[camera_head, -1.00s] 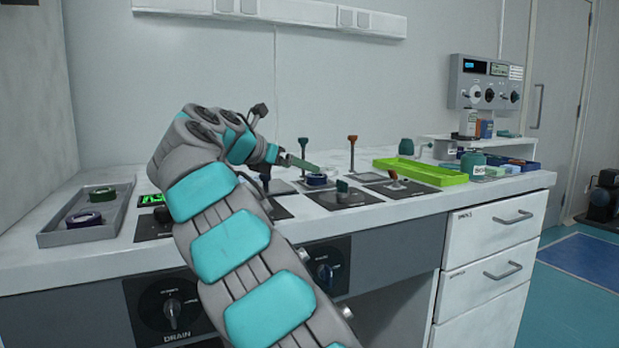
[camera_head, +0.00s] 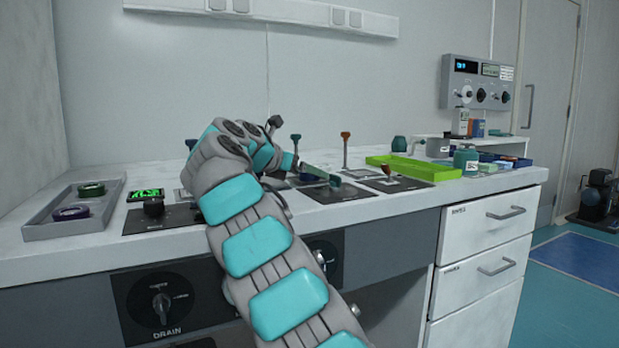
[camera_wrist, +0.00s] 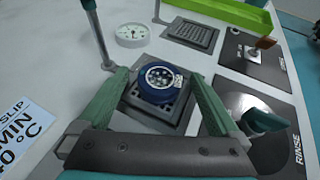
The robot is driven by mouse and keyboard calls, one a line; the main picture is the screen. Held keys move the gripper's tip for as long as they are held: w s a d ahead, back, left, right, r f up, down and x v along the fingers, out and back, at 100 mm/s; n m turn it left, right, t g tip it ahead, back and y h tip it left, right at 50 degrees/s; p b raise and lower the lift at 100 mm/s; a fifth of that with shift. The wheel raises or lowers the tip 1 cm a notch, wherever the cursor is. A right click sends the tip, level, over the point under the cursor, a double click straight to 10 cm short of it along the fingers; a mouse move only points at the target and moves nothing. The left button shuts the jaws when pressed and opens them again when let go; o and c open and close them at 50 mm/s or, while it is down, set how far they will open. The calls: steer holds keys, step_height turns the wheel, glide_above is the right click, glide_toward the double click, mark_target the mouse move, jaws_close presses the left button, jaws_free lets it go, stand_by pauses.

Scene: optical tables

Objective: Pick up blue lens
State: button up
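My gripper (camera_wrist: 157,76) is open, with one green finger on each side of the lens. I cannot tell whether either finger touches it. In the camera_head view my gripper (camera_head: 313,172) is low over the middle of the bench, and the lens there is mostly hidden by it.
A grey tray (camera_head: 40,231) at the left holds a green-rimmed ring (camera_head: 91,189) and a purple-rimmed ring (camera_head: 71,212). Upright rods (camera_head: 346,150) stand behind my gripper. A lime-green tray (camera_head: 414,169) lies to the right. In the wrist view, a dark RINSE panel (camera_wrist: 280,158) is close on the right.

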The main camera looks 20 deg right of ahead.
steer(key=c, duration=1.4)
steer(key=shift+o, duration=0.2)
steer(key=shift+r, duration=0.15)
